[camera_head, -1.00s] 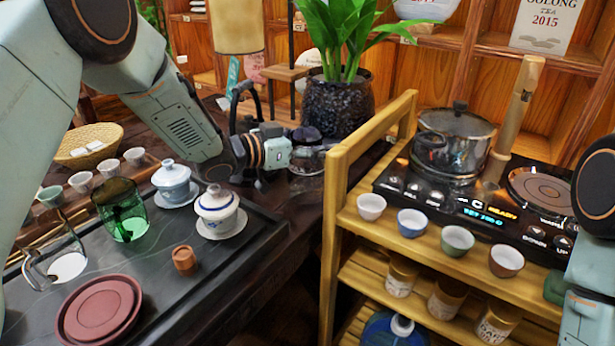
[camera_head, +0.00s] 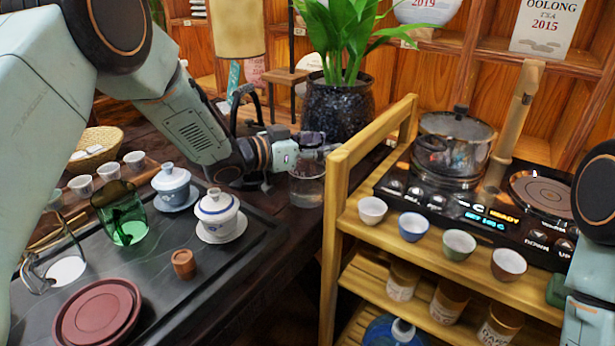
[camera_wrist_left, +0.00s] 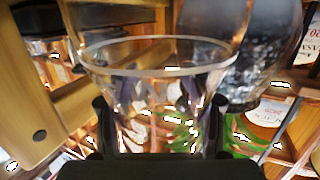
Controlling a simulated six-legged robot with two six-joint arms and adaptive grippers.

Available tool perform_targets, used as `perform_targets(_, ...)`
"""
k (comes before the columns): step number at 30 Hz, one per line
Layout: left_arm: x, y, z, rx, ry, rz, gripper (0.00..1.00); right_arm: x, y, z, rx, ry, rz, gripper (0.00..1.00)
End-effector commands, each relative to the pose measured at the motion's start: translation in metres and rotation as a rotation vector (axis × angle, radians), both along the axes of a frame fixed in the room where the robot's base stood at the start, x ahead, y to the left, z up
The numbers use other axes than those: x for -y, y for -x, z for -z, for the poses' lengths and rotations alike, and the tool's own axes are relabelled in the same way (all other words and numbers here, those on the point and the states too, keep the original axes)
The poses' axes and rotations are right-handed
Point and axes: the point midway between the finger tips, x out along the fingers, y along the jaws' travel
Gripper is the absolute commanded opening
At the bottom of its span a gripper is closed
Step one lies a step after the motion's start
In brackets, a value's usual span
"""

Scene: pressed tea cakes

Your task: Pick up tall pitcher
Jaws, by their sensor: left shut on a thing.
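A clear glass pitcher (camera_head: 307,188) is upright between the dark tea table and the wooden cart in the head view. My left gripper (camera_head: 308,150) is shut on its upper part, reaching in from the left. I cannot tell clearly how far its base is from the table edge. In the left wrist view the pitcher's round rim and clear wall (camera_wrist_left: 160,75) fill the middle, between the two dark fingers of my left gripper (camera_wrist_left: 160,125). Part of my right arm shows at the right edge, but its gripper is out of view.
The wooden cart (camera_head: 338,200) stands close to the right, with several small cups and a glass pot (camera_head: 455,145) on top. A potted plant (camera_head: 338,105) is behind the gripper. Lidded bowls (camera_head: 218,212) and a green glass (camera_head: 122,215) stand on the tea tray at left.

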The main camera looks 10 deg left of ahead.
Motion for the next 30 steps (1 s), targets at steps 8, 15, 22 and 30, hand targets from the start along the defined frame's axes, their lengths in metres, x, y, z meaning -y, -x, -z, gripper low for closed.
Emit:
perform_targets(8, -0.0003, -0.0006, -0.0016, 0.004, 0.001, -0.001, 0.0, 0.0, 0.0, 0.0, 0.0, 0.0, 0.0, 0.4)
perform_targets(15, -0.0003, -0.0007, -0.0019, 0.004, 0.001, -0.001, 0.0, 0.0, 0.0, -0.0001, 0.0, 0.0, 0.0, 0.4)
perform_targets(22, -0.0003, -0.0012, -0.0036, 0.008, 0.002, 0.0, 0.0, 0.0, 0.0, -0.0001, 0.0, 0.0, 0.0, 0.4)
perform_targets(30, -0.0002, -0.001, -0.0043, 0.006, 0.002, -0.001, 0.0, 0.0, 0.0001, -0.0007, 0.0, 0.0, 0.0, 0.4)
